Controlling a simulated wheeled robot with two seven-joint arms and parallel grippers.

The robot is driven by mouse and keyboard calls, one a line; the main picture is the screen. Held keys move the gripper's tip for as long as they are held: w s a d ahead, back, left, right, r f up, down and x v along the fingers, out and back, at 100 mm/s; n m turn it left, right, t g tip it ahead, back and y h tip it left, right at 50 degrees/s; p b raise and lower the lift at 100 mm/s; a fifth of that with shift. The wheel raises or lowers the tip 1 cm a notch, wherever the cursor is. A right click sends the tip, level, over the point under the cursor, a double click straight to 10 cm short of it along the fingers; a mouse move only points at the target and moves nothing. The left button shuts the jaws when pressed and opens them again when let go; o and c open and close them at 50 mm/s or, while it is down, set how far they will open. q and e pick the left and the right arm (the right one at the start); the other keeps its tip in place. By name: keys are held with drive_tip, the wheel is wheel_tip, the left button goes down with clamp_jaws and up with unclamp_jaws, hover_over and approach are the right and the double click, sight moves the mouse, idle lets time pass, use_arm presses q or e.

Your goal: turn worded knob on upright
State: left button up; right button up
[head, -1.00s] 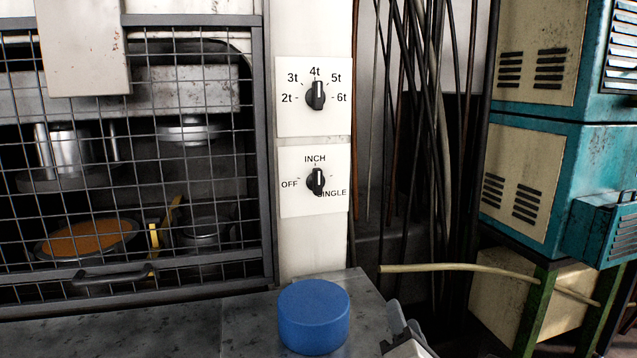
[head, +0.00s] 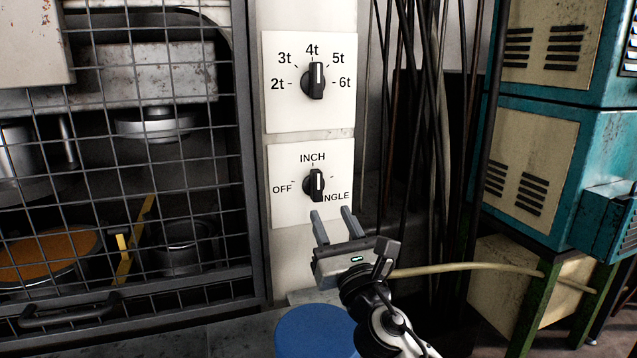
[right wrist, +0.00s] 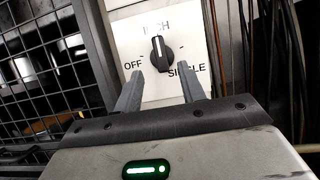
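The worded knob (head: 317,185) is black with a white line and sits on the lower white plate (head: 284,211), marked OFF, INCH and SINGLE. Its line points up toward INCH. In the right wrist view the knob (right wrist: 160,53) shows beyond and between my fingertips. My right gripper (head: 333,222) is open and empty, just below and in front of the knob, apart from it. One finger covers part of the word SINGLE in the head view. The upper knob (head: 316,81) has tonnage marks and points to 4t. My left gripper is not in view.
A wire mesh guard (head: 130,180) with a handle stands at the left. A blue round cap (head: 318,335) is below my right gripper. Hanging cables (head: 430,110), a pale hose (head: 470,268) and teal cabinets (head: 560,150) are at the right.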

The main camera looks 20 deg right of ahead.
sight(319, 188)
drive_tip(key=x, duration=0.8)
drive_tip(key=shift+w, duration=0.1)
clamp_jaws()
